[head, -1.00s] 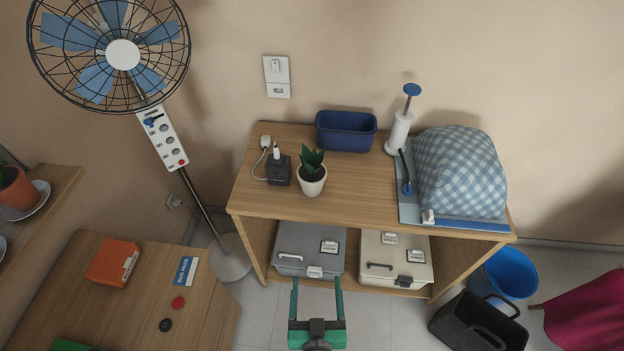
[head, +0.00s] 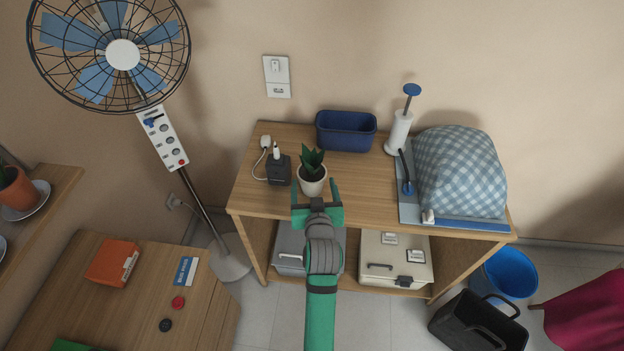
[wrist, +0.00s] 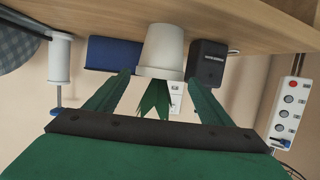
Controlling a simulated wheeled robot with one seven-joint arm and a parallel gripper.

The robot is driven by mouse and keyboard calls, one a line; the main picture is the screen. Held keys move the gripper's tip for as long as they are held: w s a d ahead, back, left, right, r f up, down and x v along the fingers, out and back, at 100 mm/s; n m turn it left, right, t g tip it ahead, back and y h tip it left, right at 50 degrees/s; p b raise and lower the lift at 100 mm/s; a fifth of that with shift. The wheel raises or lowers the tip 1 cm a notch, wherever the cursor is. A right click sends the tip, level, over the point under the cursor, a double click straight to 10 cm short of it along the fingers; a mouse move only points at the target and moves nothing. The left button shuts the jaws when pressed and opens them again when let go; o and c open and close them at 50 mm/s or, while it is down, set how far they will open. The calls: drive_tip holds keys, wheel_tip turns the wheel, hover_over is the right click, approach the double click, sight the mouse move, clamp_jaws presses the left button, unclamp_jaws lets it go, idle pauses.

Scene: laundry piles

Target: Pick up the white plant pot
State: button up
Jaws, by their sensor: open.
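The white plant pot (head: 312,184) holds a dark green spiky plant and stands upright on the wooden shelf top (head: 360,190). In the wrist view, which is upside down, the pot (wrist: 161,52) is beyond the fingertips and roughly centred between them. My gripper (head: 315,190) is open, its green fingers at the near side of the pot, one toward each side. It also shows open in the wrist view (wrist: 157,85), with nothing held. I cannot tell whether the fingertips touch the pot.
A black charger box (head: 279,171) stands close to the pot's left. A blue bin (head: 346,134) is behind it. The shelf top between pot and cover is clear.

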sight(311, 166)
drive_tip(key=x, duration=1)
drive_tip(key=shift+w+f, duration=0.1)
drive_tip(key=shift+w, duration=0.25)
drive_tip(key=c, duration=0.8)
drive_tip(key=shift+c, duration=1)
